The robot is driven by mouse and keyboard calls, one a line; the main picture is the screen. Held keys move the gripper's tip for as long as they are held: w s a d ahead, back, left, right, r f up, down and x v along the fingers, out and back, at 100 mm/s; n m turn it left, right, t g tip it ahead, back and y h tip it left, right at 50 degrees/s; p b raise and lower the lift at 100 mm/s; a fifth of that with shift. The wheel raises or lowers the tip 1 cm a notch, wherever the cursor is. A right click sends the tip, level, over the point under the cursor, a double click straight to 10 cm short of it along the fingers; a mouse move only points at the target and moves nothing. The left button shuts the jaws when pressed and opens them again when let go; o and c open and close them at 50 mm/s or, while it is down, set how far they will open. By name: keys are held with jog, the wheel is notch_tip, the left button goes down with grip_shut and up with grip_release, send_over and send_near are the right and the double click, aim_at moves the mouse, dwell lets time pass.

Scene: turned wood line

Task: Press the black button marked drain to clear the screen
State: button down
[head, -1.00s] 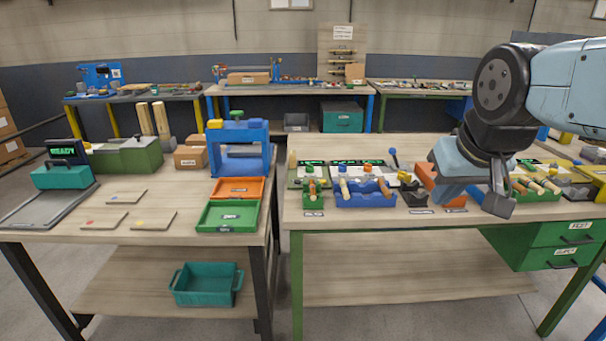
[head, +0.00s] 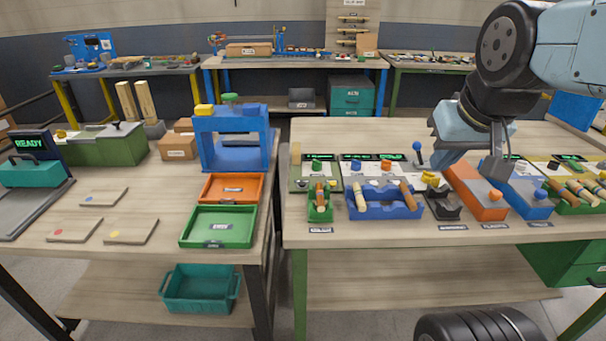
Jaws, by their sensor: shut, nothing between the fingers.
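My gripper (head: 494,172) is shut and empty, pointing down over the right workbench (head: 420,255), above or just behind an orange block (head: 478,192) and a blue block (head: 527,198). Several small screens with green text stand at the back of this bench, including a left one (head: 320,157) and a far right one (head: 570,158). Their text is too small to read. A dark knob or button (head: 554,166) shows at the right, but I cannot read any drain mark. My gripper hides part of the bench behind it.
A blue rack (head: 375,210), a green rack (head: 320,213) and a black holder (head: 443,210) line the bench front. A blue-topped lever (head: 417,147) stands left of my gripper. The left bench holds a READY screen (head: 30,145) and trays.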

jog(key=shift+w+a, duration=0.1)
jog(key=shift+a, duration=0.05)
jog(key=m+t+y, duration=0.2)
jog(key=y, duration=0.3)
send_over(304, 184)
notch_tip(304, 184, down, 16)
jog(key=shift+f, duration=0.1)
jog(key=shift+f, duration=4.25)
jog(key=shift+f, duration=0.1)
jog(key=shift+f, duration=0.25)
